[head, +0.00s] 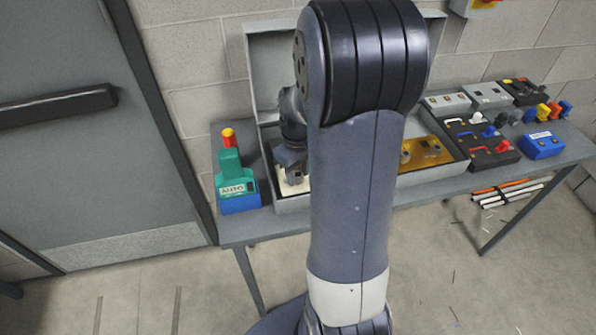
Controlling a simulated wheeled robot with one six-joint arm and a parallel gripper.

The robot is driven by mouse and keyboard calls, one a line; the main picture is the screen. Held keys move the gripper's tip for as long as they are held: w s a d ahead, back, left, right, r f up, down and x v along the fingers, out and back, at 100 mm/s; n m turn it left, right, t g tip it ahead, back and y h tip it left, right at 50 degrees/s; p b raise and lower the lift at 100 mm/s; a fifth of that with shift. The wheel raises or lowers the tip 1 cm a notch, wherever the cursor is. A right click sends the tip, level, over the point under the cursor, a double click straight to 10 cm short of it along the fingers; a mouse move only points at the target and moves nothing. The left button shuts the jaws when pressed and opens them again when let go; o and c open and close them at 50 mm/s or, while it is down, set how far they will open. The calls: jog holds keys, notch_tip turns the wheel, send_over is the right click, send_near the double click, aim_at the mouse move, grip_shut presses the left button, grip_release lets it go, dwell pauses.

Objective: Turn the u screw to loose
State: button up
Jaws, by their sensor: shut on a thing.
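My gripper (292,175) points down over a cream panel (302,187) at the left end of an open grey box (292,206) on the bench. Its jaws are shut on a small part at the panel, which I take to be the u screw. The screw itself is hidden by the gripper, so I cannot see how it is turned. My arm covers the middle of the box.
A green and blue tester (236,185) stands just left of the box. A brass-coloured plate (428,153) with knobs lies in the box's right part. Black switch blocks (488,150) and a blue box (541,145) stand further right. A grey door (70,120) is at left.

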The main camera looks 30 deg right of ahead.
aim_at(298, 177)
jog(key=shift+n, duration=0.6)
jog(key=o, duration=0.8)
jog(key=shift+o, duration=0.2)
notch_tip(298, 177, up, 11)
jog(key=shift+f, duration=0.15)
notch_tip(298, 177, down, 11)
jog(key=shift+r, duration=0.15)
dwell(0.5)
